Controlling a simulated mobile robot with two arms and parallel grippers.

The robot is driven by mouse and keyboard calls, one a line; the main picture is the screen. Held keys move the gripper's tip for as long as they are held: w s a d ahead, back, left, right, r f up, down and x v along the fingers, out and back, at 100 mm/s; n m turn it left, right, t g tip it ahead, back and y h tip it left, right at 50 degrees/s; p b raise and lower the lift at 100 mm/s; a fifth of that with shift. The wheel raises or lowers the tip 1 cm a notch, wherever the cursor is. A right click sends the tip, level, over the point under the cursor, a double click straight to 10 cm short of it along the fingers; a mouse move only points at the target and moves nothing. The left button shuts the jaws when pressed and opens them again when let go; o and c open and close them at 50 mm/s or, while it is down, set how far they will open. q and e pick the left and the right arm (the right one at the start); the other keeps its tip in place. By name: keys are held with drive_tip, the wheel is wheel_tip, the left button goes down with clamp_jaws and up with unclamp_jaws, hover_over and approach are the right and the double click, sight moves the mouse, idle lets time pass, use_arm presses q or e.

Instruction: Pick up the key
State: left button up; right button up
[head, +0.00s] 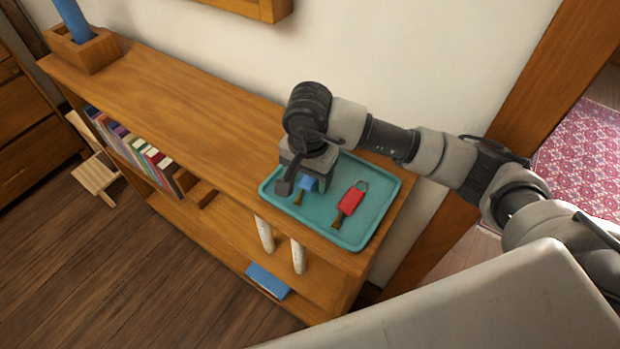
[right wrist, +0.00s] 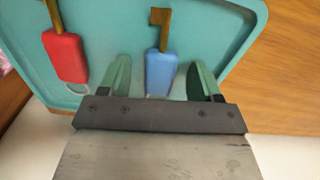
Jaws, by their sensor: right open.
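A key with a blue head (head: 307,183) and a key with a red head (head: 351,200) lie on a teal tray (head: 330,233). In the right wrist view the blue key (right wrist: 160,72) is between the two fingers of my right gripper (right wrist: 160,75), with a gap on each side. The red key (right wrist: 65,55) is left of the fingers there. My right gripper (head: 300,182) is open over the left part of the tray and hides part of the blue key in the head view. My left gripper is not in view.
The tray sits at the right end of a wooden shelf (head: 180,97) against the wall. Books (head: 135,148) stand on a lower shelf. White cylinders (head: 265,234) and a blue item (head: 267,280) are below the tray.

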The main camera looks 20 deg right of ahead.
drive_tip(key=c, duration=1)
drive_tip(key=shift+r, duration=0.1)
